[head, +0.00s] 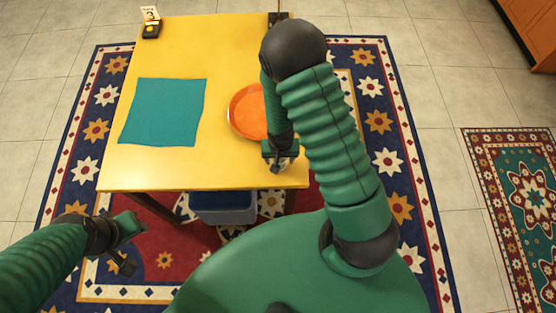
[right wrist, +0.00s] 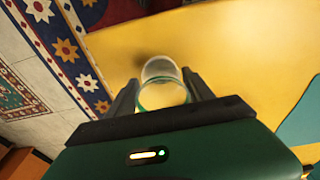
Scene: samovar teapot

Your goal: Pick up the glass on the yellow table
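The glass (right wrist: 162,72), clear with a green rim, stands on the yellow table (head: 225,50). In the right wrist view it is between the two fingers of my right gripper (right wrist: 161,80), one on each side. The fingers look very close to its walls; I cannot tell whether they press on it. In the head view my right gripper (head: 281,160) is low over the table's near right corner, and the glass is mostly hidden there. My left gripper (head: 126,244) is open and empty, off the table's near left corner.
An orange plate (head: 245,112) lies just beyond the right gripper, partly hidden by my arm. A teal cloth (head: 163,112) lies on the table's left. A small numbered stand (head: 151,22) is at the far left corner. A blue bin (head: 223,208) is under the near edge.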

